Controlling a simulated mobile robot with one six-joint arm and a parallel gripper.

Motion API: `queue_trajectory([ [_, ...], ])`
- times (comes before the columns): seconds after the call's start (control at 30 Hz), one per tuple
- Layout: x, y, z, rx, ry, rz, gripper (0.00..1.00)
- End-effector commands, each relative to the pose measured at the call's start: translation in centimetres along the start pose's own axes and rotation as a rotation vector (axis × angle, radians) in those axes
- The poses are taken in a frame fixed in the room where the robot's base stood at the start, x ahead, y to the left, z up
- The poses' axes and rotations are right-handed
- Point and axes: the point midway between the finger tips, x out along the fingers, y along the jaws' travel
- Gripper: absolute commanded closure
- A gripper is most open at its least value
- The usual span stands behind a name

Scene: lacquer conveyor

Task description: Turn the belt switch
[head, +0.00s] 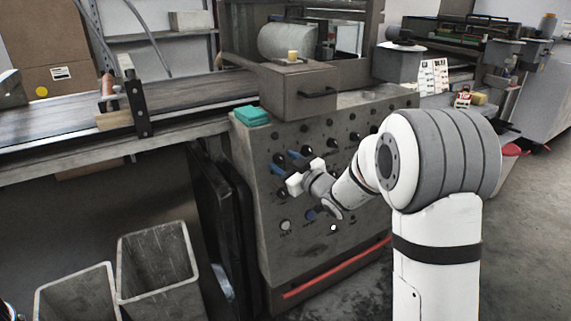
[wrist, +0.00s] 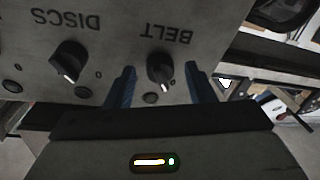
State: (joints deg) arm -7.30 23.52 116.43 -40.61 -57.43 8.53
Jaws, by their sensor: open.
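The belt switch (wrist: 160,72) is a black rotary knob with a white pointer mark, by the upside-down label BELT on the grey control panel (wrist: 215,30). In the wrist view its pointer points toward the bottom of the picture, slightly right. My gripper (wrist: 160,80) is open, with one blue finger on each side of the knob; gaps show between the fingers and the knob. I cannot tell how deep the fingertips reach. In the head view my gripper (head: 287,164) is at the left part of the panel front, and I cannot make out the belt switch there.
A similar DISCS knob (wrist: 68,62) is left of the belt switch in the wrist view. The panel (head: 265,215) carries several other knobs and buttons. A conveyor belt (head: 60,115) runs at the left. Grey bins (head: 157,262) stand on the floor at the lower left.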

Motion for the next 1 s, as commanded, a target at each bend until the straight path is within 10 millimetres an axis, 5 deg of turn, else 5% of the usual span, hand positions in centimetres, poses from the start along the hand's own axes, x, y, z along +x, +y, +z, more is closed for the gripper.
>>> queue_trajectory([
  [0.57,-0.04,0.01,-0.02,0.000,0.000,0.000,0.94],
  [1.0,-0.01,-0.09,-0.04,0.092,0.006,0.018,0.95],
])
